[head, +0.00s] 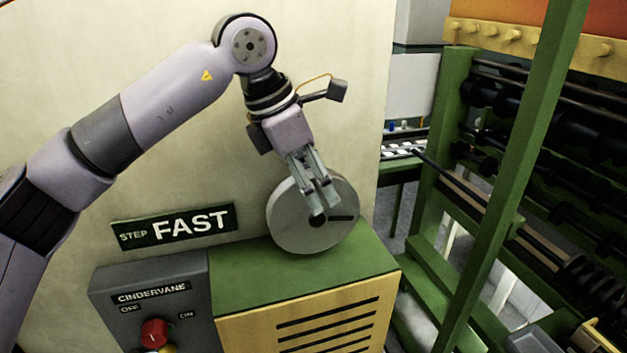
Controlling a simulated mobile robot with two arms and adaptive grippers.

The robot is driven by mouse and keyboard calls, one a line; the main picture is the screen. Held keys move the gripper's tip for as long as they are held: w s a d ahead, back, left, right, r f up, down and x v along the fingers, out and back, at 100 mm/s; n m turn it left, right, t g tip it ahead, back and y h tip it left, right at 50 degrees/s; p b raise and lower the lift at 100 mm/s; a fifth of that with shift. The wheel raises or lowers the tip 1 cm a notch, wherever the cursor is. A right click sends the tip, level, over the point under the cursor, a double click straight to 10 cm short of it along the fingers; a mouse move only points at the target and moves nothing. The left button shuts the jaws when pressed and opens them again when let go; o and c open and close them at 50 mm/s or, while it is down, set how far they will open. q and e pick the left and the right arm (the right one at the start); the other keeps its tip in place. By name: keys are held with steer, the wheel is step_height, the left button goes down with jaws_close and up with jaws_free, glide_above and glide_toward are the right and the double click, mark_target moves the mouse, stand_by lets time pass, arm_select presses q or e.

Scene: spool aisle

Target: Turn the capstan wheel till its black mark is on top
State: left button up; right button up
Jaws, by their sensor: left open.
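The capstan wheel (288,222) is a pale grey disc standing upright at the back of the green-topped machine. Its black mark (344,218) is a short dark bar right of the hub, pointing right, not on top. My left gripper (324,206) comes down from above in front of the wheel. Its two fingers are apart, with the tips near the hub, and nothing shows held between them. The fingers hide part of the wheel's upper middle. I cannot tell whether the tips touch the wheel. My right gripper is out of view.
The machine's green top (300,270) is bare in front of the wheel. A grey control box (130,300) with a red knob (154,333) stands at left. A "STEP FAST" sign (175,227) is on the cream wall. A green rack (500,250) with dark spools stands at right.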

arm_select(q)
steer(key=shift+c, duration=0.6)
jaws_close()
